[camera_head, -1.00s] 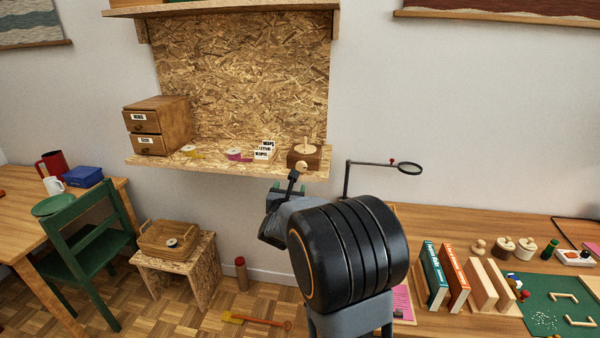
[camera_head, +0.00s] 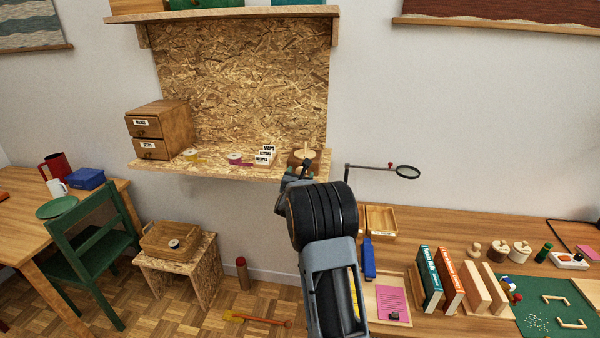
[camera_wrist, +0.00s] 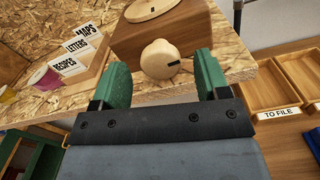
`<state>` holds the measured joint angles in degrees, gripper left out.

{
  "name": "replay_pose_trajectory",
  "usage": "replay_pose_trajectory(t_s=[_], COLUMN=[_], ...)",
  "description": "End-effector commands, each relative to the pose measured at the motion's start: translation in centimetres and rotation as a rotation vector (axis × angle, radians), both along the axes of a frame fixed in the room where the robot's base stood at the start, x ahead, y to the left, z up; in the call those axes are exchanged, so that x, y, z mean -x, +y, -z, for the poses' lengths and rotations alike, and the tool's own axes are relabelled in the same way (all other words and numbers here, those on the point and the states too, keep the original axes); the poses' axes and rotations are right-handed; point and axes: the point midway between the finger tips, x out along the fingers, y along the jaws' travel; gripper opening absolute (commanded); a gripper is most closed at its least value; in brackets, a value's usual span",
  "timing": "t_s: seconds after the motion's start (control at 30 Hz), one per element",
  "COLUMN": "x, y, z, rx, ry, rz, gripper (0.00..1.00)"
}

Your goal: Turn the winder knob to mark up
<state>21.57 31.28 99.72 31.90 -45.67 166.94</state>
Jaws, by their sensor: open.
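The winder is a brown wooden block (camera_wrist: 172,32) at the front edge of the OSB shelf, with a pale round disc on top. Its pale knob (camera_wrist: 159,59) faces me in the wrist view and has a dark mark on its right side, pointing right and slightly up. My gripper (camera_wrist: 159,75) has green fingers, open, one on each side of the knob. The knob sits between or just beyond the fingertips, and I see no contact. In the head view the winder block (camera_head: 314,158) shows behind my gripper (camera_head: 299,171), which hides the knob.
The OSB shelf (camera_head: 215,171) carries a label stand (camera_head: 265,155), tape rolls and a two-drawer box (camera_head: 160,130) to the left. A magnifier (camera_head: 407,171) on an arm stands to the right. Wooden trays (camera_wrist: 284,80) lie below right.

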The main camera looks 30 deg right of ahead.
Motion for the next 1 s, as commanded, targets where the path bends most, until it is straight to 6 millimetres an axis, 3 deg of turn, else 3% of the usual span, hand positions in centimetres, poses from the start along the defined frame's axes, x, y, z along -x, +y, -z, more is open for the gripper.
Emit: replay_pose_trajectory(t_s=[0.47,1.0], x=[-0.60,-0.59], y=[-0.59,-0.56], z=[0.01,0.02], rx=[0.000,0.000], ry=[0.000,0.000], rz=[0.000,0.000], gripper=[0.68,0.19])
